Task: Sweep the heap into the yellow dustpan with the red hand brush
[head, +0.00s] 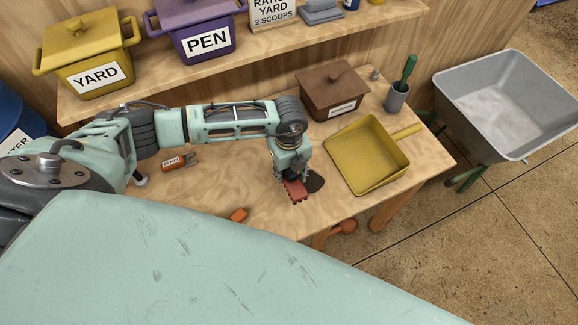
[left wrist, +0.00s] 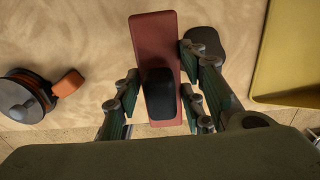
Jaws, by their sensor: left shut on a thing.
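My left gripper (head: 291,177) is shut on the black grip (left wrist: 160,95) of the red hand brush (head: 297,191). The brush is low over the table, bristles down; I cannot tell if they touch the wood. It also shows as a long red block in the left wrist view (left wrist: 154,32). The heap (head: 316,182) is a dark brown patch just right of the brush, partly hidden by it and the gripper. The yellow dustpan (head: 362,158) lies flat further right, its handle pointing to the back right. Its edge shows in the left wrist view (left wrist: 290,55). My right gripper is not in view.
A brown lidded box (head: 333,92) and a grey cup (head: 397,97) with a green-handled tool stand behind the dustpan. A grey wheelbarrow (head: 505,105) stands beyond the table's right edge.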

